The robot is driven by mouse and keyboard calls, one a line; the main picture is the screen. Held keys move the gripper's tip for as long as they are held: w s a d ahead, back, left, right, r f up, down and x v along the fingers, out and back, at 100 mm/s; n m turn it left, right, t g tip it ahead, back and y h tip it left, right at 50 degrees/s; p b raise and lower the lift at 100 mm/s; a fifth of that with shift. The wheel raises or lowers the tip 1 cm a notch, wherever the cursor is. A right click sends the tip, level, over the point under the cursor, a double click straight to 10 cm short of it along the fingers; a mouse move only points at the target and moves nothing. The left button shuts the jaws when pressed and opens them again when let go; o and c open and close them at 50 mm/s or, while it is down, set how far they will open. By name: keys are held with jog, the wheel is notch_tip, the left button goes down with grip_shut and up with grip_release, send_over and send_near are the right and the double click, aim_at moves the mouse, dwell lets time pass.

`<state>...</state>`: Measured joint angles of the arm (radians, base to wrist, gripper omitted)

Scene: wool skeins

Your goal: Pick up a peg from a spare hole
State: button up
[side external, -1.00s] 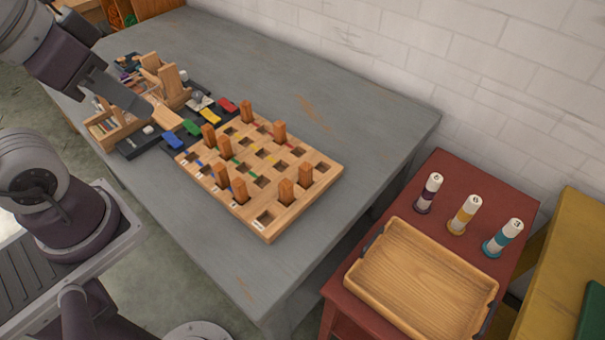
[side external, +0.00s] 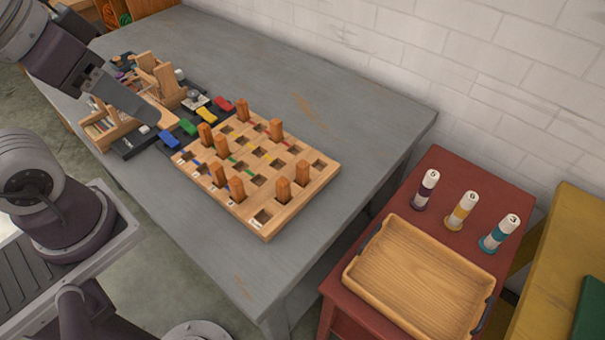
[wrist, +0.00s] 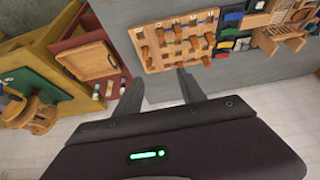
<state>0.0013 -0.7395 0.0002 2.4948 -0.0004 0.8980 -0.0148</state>
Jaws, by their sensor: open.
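A light wooden peg board (side external: 262,222) lies on the grey table, with rows of square holes. Several orange-brown square pegs stand upright in it, such as one at the back corner (side external: 243,109), one at the back right (side external: 276,129) and one near the front (side external: 284,190). Other holes are empty. The board also shows in the wrist view (wrist: 148,60). My gripper (wrist: 158,88) is open and empty in the wrist view, its two fingers apart and the board beyond them. In the side view the arm reaches in from the upper left, left of the board.
Blue, green, yellow and red blocks (side external: 188,127) lie behind the board, beside a wooden rack (side external: 158,80). A red side table holds a wooden tray (side external: 420,275) and three numbered cylinders (side external: 461,211). The grey table (side external: 330,80) is clear behind the board.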

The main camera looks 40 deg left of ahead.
jog(key=w+d+f+n+g, duration=0.2)
jog(key=w+n, duration=0.4)
jog(key=w, duration=0.6)
jog(key=n+g, duration=0.3)
jog(key=n, duration=0.7)
send_over(303, 164)
jog(key=s, duration=0.1)
notch_tip(303, 164, down, 17)
jog(key=shift+n+g, duration=0.3)
jog(key=shift+n, duration=0.6)
jog(key=f, duration=0.7)
jog(key=w+f, duration=0.1)
jog(key=f, duration=0.3)
jog(key=shift+f, duration=0.7)
grip_shut()
